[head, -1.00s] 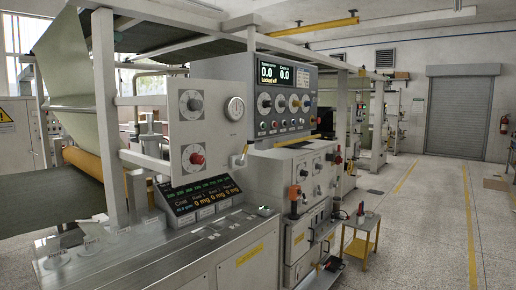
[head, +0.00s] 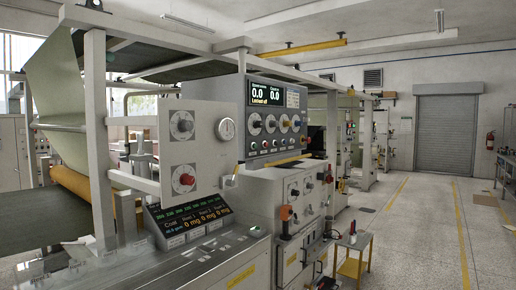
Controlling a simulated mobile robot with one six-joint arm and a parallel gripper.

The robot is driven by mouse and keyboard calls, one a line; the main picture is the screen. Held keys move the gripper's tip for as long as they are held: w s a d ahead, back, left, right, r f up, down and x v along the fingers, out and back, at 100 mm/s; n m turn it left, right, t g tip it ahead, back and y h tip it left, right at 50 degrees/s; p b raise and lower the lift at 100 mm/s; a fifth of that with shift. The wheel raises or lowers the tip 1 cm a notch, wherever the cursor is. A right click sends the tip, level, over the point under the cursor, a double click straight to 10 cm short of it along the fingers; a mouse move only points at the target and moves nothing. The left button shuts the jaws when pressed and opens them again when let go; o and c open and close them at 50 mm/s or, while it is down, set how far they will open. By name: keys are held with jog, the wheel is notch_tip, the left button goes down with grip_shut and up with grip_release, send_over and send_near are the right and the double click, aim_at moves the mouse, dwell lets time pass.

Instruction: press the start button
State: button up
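The upper control panel (head: 274,150) stands near the middle of the head view. Its display (head: 267,93) reads 0.0 and 0.0 with a line of yellow text below. Several dials (head: 271,124) run under the display, with a row of small coloured buttons (head: 264,144) beneath them. The button labels are too small to read, so I cannot tell which one is the start button. My gripper is not in view.
A lower cabinet (head: 287,189) and a small yellow-framed table (head: 355,241) stand below and right. Open floor (head: 420,240) lies at the right.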

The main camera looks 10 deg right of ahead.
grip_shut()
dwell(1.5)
